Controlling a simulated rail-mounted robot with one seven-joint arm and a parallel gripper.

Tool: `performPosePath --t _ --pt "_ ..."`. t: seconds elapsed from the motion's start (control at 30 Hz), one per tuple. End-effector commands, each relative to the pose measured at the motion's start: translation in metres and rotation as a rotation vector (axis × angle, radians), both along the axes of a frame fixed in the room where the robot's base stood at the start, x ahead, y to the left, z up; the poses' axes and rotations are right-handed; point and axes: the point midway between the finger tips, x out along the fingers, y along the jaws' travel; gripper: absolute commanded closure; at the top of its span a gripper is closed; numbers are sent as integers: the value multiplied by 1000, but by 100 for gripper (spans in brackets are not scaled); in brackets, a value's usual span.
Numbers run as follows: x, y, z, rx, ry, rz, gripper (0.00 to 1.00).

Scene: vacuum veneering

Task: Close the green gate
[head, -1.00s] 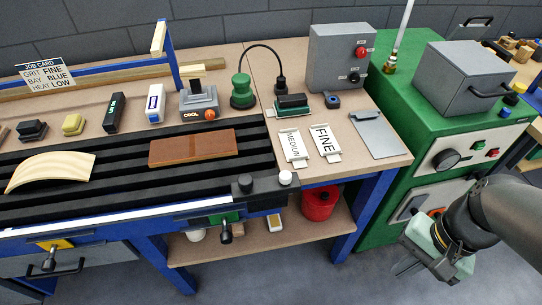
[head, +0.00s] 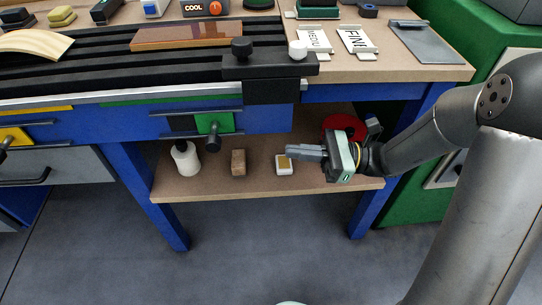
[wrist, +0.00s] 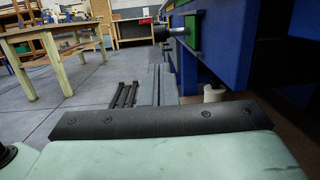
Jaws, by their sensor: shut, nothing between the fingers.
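The green gate (head: 207,123) is a small green plate between two dark rails on the blue front of the bench. A black knob (head: 212,143) sticks out of it. A dark gap (head: 182,124) shows just left of the plate. In the wrist view the green gate (wrist: 192,30) is seen edge-on at the upper middle with its knob pointing left. My gripper (head: 292,152) is shut and empty, fingers pointing left, right of the knob and apart from it. In the wrist view its fingers (wrist: 125,95) show beyond the dark bar.
The lower shelf (head: 215,187) holds a white bottle (head: 187,162), a brown block (head: 238,162), a small white-and-yellow item (head: 284,165) and a red container (head: 340,125) partly behind my gripper. A yellow gate (head: 14,136) is at far left. The floor in front is clear.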

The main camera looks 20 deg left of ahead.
Motion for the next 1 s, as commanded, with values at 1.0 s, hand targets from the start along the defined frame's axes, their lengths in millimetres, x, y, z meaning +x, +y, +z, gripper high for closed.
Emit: performPosePath --t 1.0 --pt "-42 118 20 -4 -2 3 100"
